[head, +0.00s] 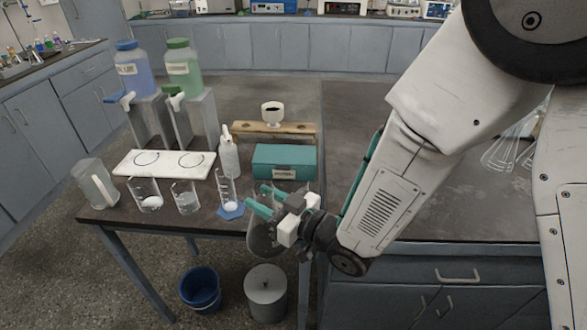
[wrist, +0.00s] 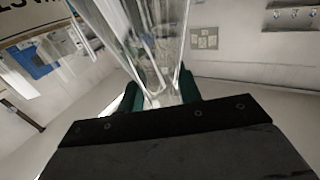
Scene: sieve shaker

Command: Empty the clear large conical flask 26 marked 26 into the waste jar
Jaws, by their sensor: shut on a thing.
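My gripper (head: 265,201) has teal fingers and is shut on a clear conical flask (head: 263,240), at the front edge of the left table. The flask's wide body hangs below the fingers in the head view; its upper part is hidden by the gripper. The clear glass also fills the upper middle of the wrist view (wrist: 150,45), between the teal fingers. The number 26 and any contents cannot be made out. No jar with a readable waste label shows. A large clear vessel (head: 97,184) stands at the table's left end; I cannot tell whether it is the waste jar.
Two beakers (head: 145,193) (head: 186,198) and a blue-footed cylinder (head: 228,190) stand along the table front. Behind are a white board (head: 165,170), a wash bottle (head: 229,155), a teal box (head: 285,162) and two dispensing bottles (head: 133,72) (head: 183,68). A blue bucket (head: 200,290) and grey bin (head: 266,295) stand below.

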